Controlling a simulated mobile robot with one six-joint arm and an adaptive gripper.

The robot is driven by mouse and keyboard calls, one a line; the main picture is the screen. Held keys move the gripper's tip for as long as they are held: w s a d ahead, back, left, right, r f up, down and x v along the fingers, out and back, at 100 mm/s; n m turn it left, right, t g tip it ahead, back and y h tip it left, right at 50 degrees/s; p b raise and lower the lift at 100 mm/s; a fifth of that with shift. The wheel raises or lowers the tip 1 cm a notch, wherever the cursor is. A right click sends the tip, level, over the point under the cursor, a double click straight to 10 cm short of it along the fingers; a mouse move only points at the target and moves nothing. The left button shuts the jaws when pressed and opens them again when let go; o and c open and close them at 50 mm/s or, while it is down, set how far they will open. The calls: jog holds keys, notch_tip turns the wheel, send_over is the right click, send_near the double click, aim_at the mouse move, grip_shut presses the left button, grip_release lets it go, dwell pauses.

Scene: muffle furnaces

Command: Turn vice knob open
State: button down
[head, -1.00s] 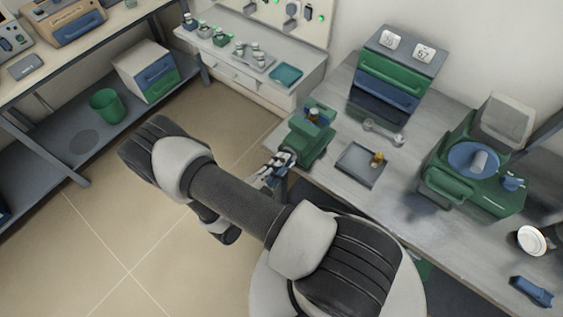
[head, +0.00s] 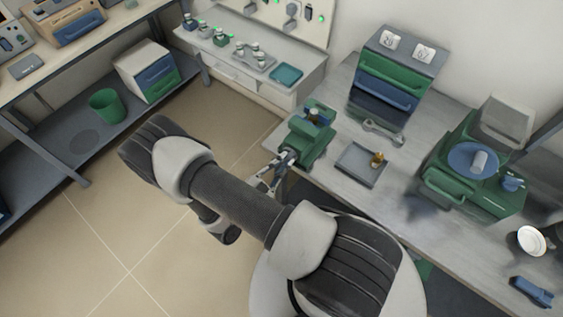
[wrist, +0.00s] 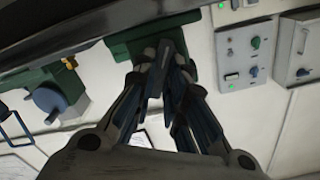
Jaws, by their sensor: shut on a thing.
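The green vice (head: 318,140) stands at the left corner of the grey bench, with blue parts and a small brownish piece on top. Its green body also shows at the top of the wrist view (wrist: 120,46). My gripper (head: 285,160) is at the side of the vice that faces off the bench. In the wrist view my gripper (wrist: 163,68) has its fingers closed in on the dark vice knob (wrist: 155,78), just in front of the green body. The fingers hide much of the knob, so its exact angle is hard to tell.
A grey tray (head: 352,171) with a small brown item lies right of the vice. A wrench (head: 385,133) lies behind the tray. A drawer unit (head: 372,98) stands at the back, and a green machine (head: 492,198) stands to the right. Open floor (head: 130,230) lies left of the bench.

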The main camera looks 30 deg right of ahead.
jog(key=c, duration=1.6)
grip_release()
jog(key=v, duration=1.2)
jog(key=shift+r, duration=0.15)
